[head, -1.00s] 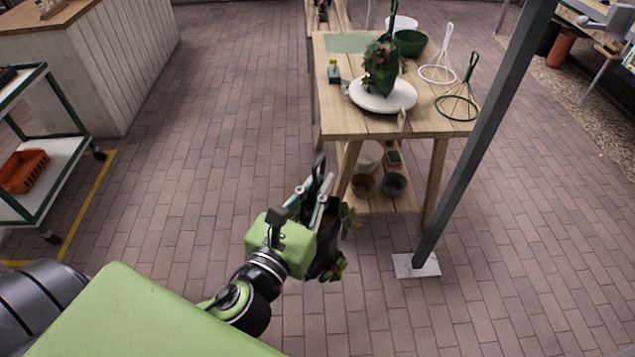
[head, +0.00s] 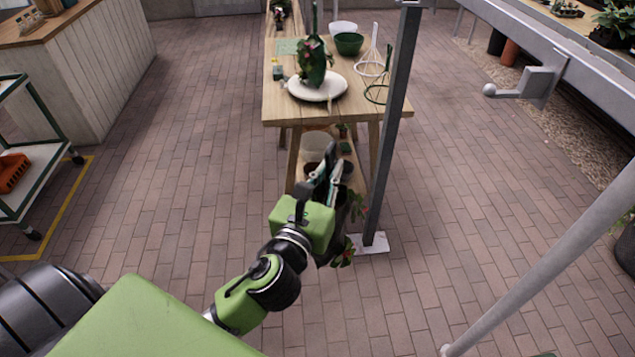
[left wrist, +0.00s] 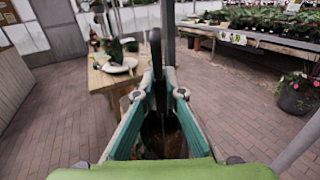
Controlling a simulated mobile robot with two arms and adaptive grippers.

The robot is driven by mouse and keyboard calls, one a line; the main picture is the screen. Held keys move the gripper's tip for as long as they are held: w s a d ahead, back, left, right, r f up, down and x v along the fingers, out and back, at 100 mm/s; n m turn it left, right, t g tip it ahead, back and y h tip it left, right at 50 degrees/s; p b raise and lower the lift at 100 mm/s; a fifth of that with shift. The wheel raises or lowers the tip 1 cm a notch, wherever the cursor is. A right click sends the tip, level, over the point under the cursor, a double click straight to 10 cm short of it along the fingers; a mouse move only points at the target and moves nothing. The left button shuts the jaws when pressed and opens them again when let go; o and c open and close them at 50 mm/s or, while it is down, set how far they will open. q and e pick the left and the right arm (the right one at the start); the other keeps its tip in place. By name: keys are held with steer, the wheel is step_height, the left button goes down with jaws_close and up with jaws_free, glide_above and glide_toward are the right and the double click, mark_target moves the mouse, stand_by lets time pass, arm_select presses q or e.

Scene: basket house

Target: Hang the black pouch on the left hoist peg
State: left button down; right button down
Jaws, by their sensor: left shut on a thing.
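My left gripper (head: 326,186) is shut on the black pouch (head: 334,232), which hangs below it with leaves and red flowers sticking out. Most of the pouch is hidden behind the gripper in the head view. In the left wrist view, the fingers (left wrist: 160,84) close around the pouch's dark upright strap (left wrist: 156,52), and the dark pouch opening (left wrist: 165,138) shows between them. A grey bracket with a ball-ended rod (head: 508,92) sits on a rail at the upper right, apart from the pouch. I cannot tell whether it is the left hoist peg. My right gripper is out of view.
A grey post (head: 391,130) stands just right of the pouch in the picture. Behind is a wooden table (head: 290,112) with a potted plant on a white disc (head: 318,88). A pale slanted pole (head: 560,240) crosses the lower right. Brick floor between is clear.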

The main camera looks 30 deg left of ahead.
arm_select(q)
steer(key=w+a+r+n+y+p, duration=0.1)
steer(key=w+a+r+y+p, duration=0.2)
steer(key=w+r, duration=0.4)
steer(key=w+a+r+n+g+p, duration=0.1)
steer(key=w+a+r+p, duration=0.1)
steer(key=w+r+p, duration=0.35)
steer(key=w+a+r+n+y+p, duration=0.1)
steer(key=w+a+r+y+p, duration=0.15)
steer(key=w+r, duration=0.65)
steer(key=w+d+b, duration=0.2)
steer(key=w+d, duration=0.3)
steer(key=d, duration=0.2)
steer(key=shift+f+b, duration=0.15)
steer(key=shift+b, duration=0.15)
steer(key=shift+d+p, duration=0.2)
steer(key=shift+p, duration=0.4)
